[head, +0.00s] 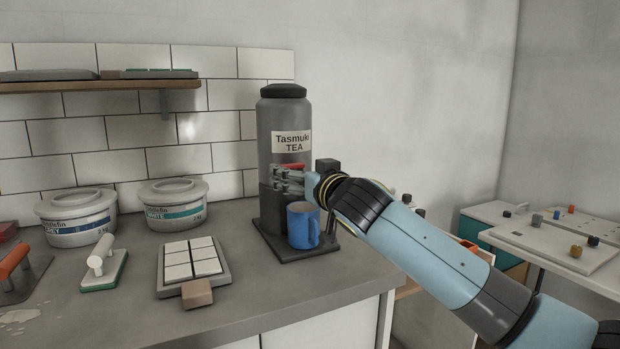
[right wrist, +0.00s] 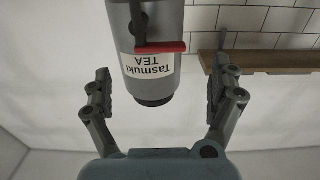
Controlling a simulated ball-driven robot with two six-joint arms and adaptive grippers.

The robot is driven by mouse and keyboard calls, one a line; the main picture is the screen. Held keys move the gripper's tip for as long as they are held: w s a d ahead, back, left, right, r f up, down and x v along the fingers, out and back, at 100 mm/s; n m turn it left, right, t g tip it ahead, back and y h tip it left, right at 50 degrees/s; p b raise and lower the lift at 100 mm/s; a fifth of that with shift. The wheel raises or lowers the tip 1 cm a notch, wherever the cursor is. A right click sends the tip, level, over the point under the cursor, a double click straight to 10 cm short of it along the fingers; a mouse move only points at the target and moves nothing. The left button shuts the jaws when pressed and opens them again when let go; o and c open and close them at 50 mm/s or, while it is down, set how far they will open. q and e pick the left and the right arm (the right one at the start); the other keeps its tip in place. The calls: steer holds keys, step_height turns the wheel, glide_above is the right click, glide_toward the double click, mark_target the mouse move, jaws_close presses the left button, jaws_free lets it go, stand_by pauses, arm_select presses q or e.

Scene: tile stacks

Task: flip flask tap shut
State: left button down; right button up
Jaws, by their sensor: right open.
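The grey tea flask (head: 284,115) with a dark lid stands on a dark stand (head: 300,250) near the counter's back. Its label reads "Tasmuki TEA". The red tap lever (head: 291,166) shows just above my right gripper (head: 284,181), which partly hides the tap. In the right wrist view the flask (right wrist: 172,88) appears upside down, with the red lever (right wrist: 160,47) lying crosswise near its tap. A blue mug (head: 301,229) stands under the tap. My left gripper is not in view.
Two lidded tubs (head: 78,222) (head: 173,210), a tile board (head: 164,268), a brown block (head: 197,293) and a float (head: 105,267) lie left on the counter (head: 130,315). A shelf (head: 100,86) hangs above. A white table (head: 590,278) stands at right.

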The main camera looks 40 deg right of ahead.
steer(key=v, duration=0.4)
stand_by(0.4)
